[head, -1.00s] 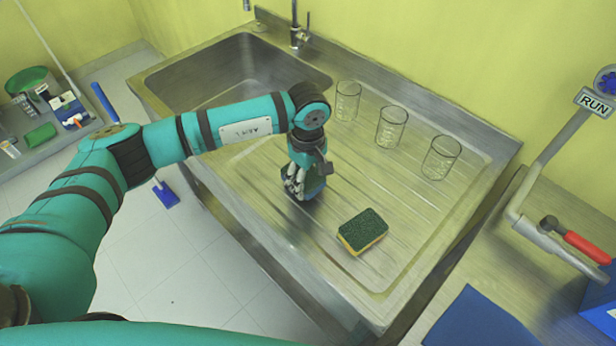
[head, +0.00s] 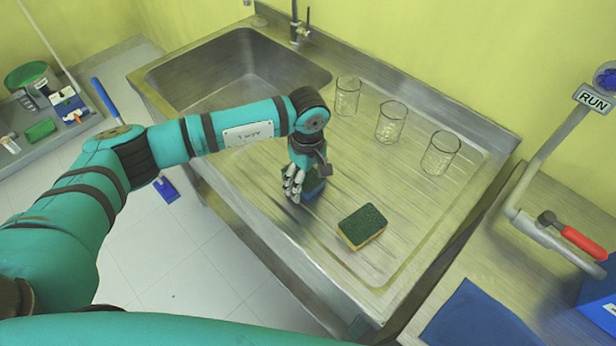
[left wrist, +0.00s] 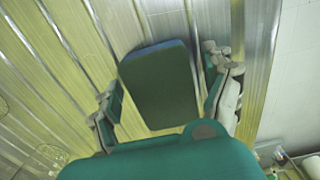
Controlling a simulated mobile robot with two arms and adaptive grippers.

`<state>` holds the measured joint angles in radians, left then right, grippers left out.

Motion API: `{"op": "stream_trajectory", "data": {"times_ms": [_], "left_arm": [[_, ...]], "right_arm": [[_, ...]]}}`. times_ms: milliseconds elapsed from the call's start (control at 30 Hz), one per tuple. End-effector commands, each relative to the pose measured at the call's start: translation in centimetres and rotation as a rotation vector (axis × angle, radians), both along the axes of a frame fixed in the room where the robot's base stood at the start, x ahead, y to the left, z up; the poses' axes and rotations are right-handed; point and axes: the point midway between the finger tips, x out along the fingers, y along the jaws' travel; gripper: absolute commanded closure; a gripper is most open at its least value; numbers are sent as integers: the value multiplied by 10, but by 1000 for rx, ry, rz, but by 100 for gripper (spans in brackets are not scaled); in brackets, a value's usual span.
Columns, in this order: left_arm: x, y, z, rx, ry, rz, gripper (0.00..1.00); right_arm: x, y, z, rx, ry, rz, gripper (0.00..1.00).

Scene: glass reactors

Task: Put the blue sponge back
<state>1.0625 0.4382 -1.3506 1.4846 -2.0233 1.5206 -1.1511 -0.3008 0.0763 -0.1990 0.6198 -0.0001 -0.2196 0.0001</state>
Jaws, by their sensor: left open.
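My left gripper (head: 295,192) points down over the ribbed steel drainboard, with its fingers spread. In the left wrist view, a sponge with a dark green top (left wrist: 160,85) lies between its open fingers. In the head view this sponge (head: 314,188) is mostly hidden behind the fingers, and a bluish edge shows; I take it to be the blue sponge. I cannot tell whether the fingers touch it. A yellow sponge with a dark green top (head: 362,226) lies apart, to the right and nearer. My right gripper is not in view.
Three glass beakers (head: 391,122) stand in a row at the back of the drainboard (head: 250,205). The sink basin (head: 235,70) and tap (head: 300,30) are at the back left. A red-handled lever (head: 585,243) and a blue mat (head: 478,318) are at the right.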

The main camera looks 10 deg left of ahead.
Motion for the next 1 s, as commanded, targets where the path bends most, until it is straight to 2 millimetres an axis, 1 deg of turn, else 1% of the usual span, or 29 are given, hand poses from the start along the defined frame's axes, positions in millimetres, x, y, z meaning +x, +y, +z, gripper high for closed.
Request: {"op": "stream_trajectory", "data": {"times_ms": [100,167,267,500,600,700,833,1000], "left_arm": [[0,0,6,0,0,0,17],[1,0,10,-1,-4,-1,17],[2,0,27,-2,-6,-2,17],[2,0,80,-2,-6,0,17],[1,0,98,0,-4,0,17],[1,0,111,0,-2,0,17],[0,0,121,0,-2,0,17],[0,0,123,0,0,0,17]], "right_arm": [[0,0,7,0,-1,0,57],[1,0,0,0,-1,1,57],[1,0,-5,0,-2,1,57],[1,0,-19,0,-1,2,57],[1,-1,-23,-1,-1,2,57],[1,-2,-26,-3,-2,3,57],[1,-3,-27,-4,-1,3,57],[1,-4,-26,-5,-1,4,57]]}}
